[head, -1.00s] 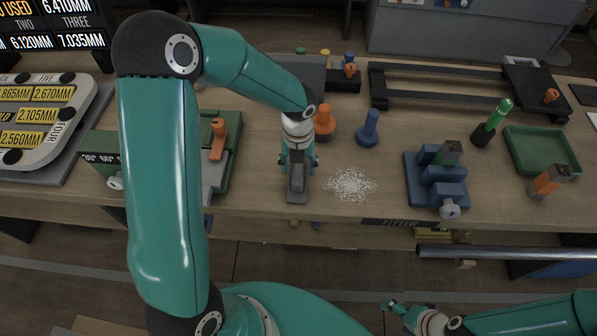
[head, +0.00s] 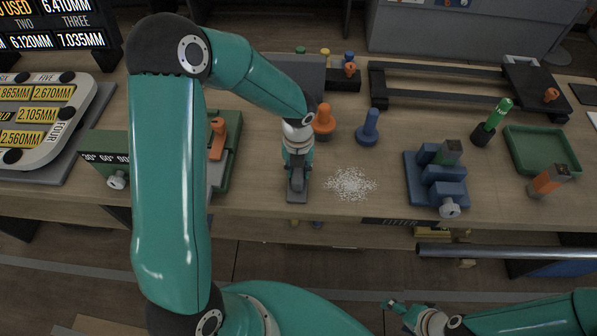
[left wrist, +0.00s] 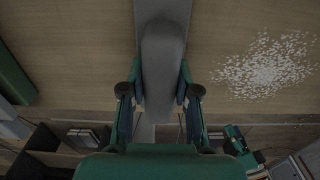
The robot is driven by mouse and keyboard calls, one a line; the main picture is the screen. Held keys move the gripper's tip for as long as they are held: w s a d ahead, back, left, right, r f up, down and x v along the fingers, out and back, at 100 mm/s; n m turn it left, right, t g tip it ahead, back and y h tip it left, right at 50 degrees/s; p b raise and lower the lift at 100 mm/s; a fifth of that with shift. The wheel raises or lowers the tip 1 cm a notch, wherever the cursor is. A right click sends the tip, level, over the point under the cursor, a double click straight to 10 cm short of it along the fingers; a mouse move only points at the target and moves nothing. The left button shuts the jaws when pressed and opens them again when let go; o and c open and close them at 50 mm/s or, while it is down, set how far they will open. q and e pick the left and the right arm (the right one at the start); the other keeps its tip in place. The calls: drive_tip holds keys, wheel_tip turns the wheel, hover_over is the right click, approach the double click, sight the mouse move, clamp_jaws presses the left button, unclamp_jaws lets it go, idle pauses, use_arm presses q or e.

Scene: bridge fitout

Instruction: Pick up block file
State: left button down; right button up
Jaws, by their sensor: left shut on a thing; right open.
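The block file (head: 297,194) is a grey flat bar with a raised grey grip, lying near the front edge of the wooden bench in the head view. My left gripper (head: 297,172) is over it, pointing down, with its fingers on both sides of the grip. In the left wrist view the block file (left wrist: 162,60) runs between the two fingers of my left gripper (left wrist: 159,95), which is shut on it. I cannot tell whether it is clear of the bench top. My right gripper (head: 390,306) is open and low, in front of the bench, away from the file.
White shavings (head: 350,184) lie just right of the file. An orange knob-handled tool (head: 324,121) and a blue one (head: 369,128) stand behind. A blue vise (head: 437,178) is further right, and a green fixture (head: 228,140) is left.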

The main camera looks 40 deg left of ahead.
use_arm(q)
drive_tip(key=shift+r, duration=0.1)
wheel_tip(320, 180, up, 20)
idle(0.5)
